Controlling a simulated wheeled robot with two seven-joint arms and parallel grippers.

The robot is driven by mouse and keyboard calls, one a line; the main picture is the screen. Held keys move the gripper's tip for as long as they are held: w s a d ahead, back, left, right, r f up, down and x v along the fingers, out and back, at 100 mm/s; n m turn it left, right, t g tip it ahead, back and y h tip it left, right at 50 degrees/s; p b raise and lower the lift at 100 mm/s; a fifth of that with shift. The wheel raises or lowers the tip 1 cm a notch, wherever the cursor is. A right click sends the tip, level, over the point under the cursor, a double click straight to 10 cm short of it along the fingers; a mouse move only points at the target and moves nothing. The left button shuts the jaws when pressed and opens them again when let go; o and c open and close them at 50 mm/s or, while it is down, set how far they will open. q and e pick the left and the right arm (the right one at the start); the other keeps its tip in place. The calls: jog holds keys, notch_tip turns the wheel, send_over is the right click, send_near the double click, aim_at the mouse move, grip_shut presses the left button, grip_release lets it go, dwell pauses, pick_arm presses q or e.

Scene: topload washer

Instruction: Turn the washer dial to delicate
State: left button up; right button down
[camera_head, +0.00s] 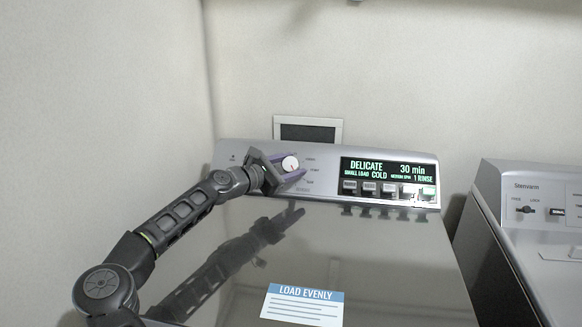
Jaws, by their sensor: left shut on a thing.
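The washer's control panel (400,161) stands at the back of the machine. My left arm comes in from the left, and its gripper (287,165) is at the panel, shut on the round white-faced dial (290,163). A red mark shows on the dial's face. The gripper covers part of the dial's rim and some labels around it. The display (388,168) reads DELICATE, 30 min, SMALL LOAD, COLD and 1 RINSE. My right gripper is not in view.
The washer's closed glossy lid (370,255) reflects my arm and carries a LOAD EVENLY label (302,306). A row of buttons (388,188) sits below the display. A second machine (530,215) stands at the right. A wall is close behind.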

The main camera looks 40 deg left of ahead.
aim_at(284, 166)
pick_arm(q)
jog(key=shift+r+m+g+h+p, duration=0.25)
jog(key=shift+m+g+h+p, duration=0.25)
jog(key=shift+m+h+p, duration=0.5)
jog(key=shift+f+m+g, duration=0.1)
jog(key=shift+m+g, duration=0.2)
jog(key=shift+m, duration=0.4)
jog(key=shift+f, duration=0.1)
jog(key=o, duration=1.4)
jog(key=shift+c, duration=0.2)
jog(key=b+v, duration=0.1)
jog(key=v, duration=0.6)
jog(key=shift+a+f, duration=0.1)
jog(key=shift+s, duration=0.3)
